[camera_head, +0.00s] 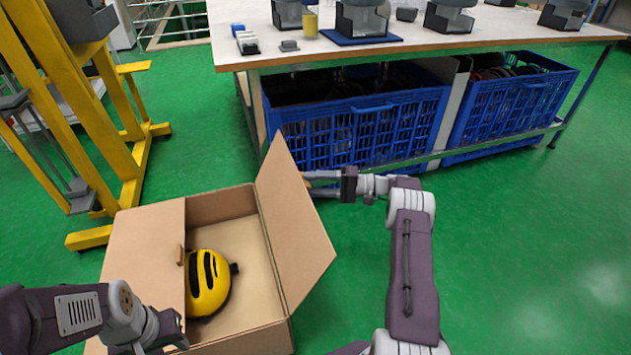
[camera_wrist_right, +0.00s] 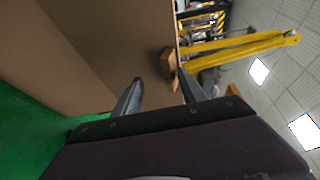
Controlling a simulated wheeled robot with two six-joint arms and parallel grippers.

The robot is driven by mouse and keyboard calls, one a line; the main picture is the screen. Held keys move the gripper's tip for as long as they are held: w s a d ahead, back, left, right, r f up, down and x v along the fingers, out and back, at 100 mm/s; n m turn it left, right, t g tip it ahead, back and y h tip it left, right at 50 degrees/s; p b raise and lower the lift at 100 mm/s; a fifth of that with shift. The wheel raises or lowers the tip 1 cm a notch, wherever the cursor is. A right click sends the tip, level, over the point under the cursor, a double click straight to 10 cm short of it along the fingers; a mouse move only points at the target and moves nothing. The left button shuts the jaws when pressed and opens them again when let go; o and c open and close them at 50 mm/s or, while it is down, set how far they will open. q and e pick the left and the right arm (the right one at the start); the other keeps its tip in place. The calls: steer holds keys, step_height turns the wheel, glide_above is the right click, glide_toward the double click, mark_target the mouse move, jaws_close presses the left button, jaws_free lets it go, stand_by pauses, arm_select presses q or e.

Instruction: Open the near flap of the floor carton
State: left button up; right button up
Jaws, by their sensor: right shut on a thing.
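The brown floor carton (camera_head: 270,340) stands on the green floor. Its left flap (camera_head: 143,250) lies across the left part of the opening, with a small brown tab (camera_head: 181,255) at its inner edge. Its right flap (camera_head: 292,225) is raised and tilted up. My right gripper (camera_head: 309,183) is at that flap's outer side, its fingertips partly hidden by the flap. In the right wrist view the fingers (camera_wrist_right: 160,80) straddle a small wooden tab (camera_wrist_right: 170,66) on the flap. My left gripper (camera_head: 172,330) is low over the carton's near side; its fingers are not clear.
A workbench (camera_head: 420,45) with blue crates (camera_head: 365,130) beneath stands behind. A yellow frame (camera_head: 125,170) stands at the left. The floor at the right is clear.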

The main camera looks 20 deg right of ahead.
steer(key=shift+a+f, duration=0.15)
steer(key=shift+f, duration=0.2)
steer(key=p+v, duration=0.1)
steer(key=v, duration=0.8)
steer(key=shift+r, duration=0.4)
